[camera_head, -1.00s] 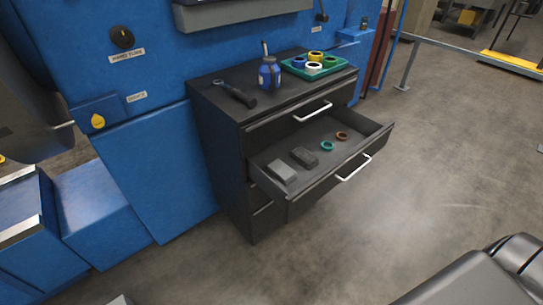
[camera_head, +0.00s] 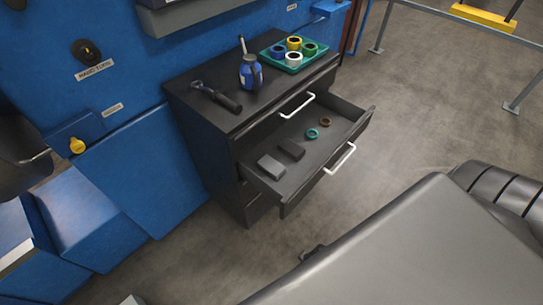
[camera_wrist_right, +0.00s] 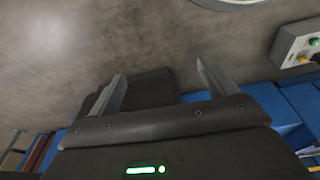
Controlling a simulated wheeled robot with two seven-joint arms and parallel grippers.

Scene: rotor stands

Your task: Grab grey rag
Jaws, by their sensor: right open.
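A light grey folded piece (camera_head: 271,166), which looks like the grey rag, lies in the open drawer (camera_head: 339,139) of the dark cabinet, near its left end. A darker block (camera_head: 291,150) lies beside it. My right arm reaches in from the lower right of the head view, with its gripper mostly hidden or too small to tell. In the right wrist view my right gripper (camera_wrist_right: 162,85) is open, with nothing between its fingers. A dark shape, probably the cabinet (camera_wrist_right: 150,90), shows behind the fingers, apart from them. My left gripper is not in view.
A teal ring (camera_head: 312,134) and a brown ring (camera_head: 325,121) lie in the drawer. On the cabinet top stand a green tray (camera_head: 268,57) with coloured rolls, a blue bottle (camera_head: 250,74) and a dark tool (camera_head: 217,96). Floor right of the drawer is clear.

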